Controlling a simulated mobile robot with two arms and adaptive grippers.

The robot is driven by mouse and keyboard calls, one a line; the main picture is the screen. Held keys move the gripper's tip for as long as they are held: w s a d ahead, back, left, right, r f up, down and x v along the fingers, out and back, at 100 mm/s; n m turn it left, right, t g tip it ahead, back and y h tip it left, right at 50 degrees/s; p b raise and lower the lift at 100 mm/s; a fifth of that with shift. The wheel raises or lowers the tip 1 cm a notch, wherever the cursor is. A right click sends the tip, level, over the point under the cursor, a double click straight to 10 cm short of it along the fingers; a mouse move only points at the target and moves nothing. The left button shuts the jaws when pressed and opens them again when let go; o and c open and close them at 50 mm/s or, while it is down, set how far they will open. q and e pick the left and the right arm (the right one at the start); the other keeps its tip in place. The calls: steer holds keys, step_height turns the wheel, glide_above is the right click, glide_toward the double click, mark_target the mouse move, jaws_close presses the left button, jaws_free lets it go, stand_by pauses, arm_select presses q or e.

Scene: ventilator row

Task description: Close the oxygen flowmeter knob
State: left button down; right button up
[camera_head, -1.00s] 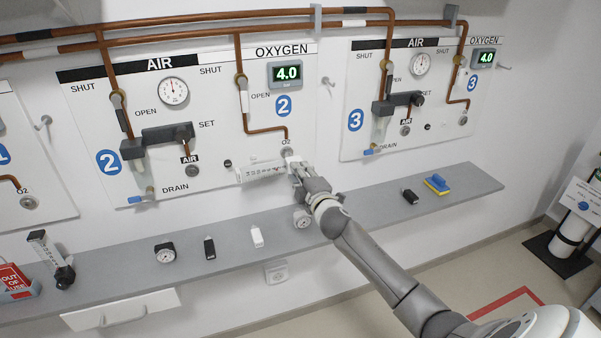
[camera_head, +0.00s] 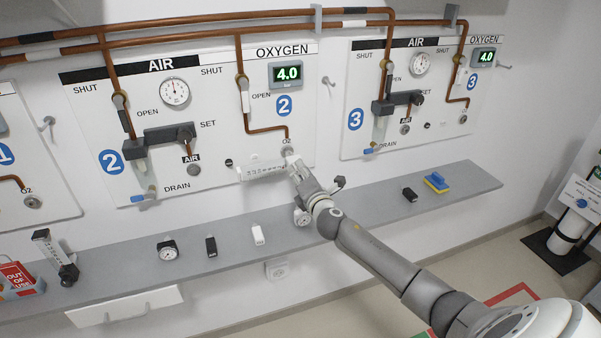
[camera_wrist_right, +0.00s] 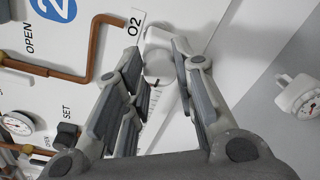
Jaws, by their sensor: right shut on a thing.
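The oxygen flowmeter (camera_head: 262,172) is a white, scaled tube lying nearly level at the O2 outlet of panel 2. My right gripper (camera_head: 296,170) is at its right end. In the right wrist view, the fingers of my right gripper (camera_wrist_right: 158,62) are on both sides of a white rounded part, the oxygen flowmeter knob (camera_wrist_right: 157,66), and are shut on it. The flowmeter's scale shows behind and below the knob there. In the head view, my gripper hides the knob. How far the knob is turned cannot be read. My left gripper is not in view.
A grey shelf (camera_head: 375,206) runs below the panels. Panel 2's oxygen display (camera_head: 288,74) reads 4.0.

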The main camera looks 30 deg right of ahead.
steer(key=shift+f, duration=0.1)
stand_by(0.3)
steer(key=o, duration=1.1)
steer(key=shift+c, duration=0.2)
steer(key=shift+s, duration=0.1)
steer(key=v, duration=1.2)
steer(key=shift+f, duration=0.15)
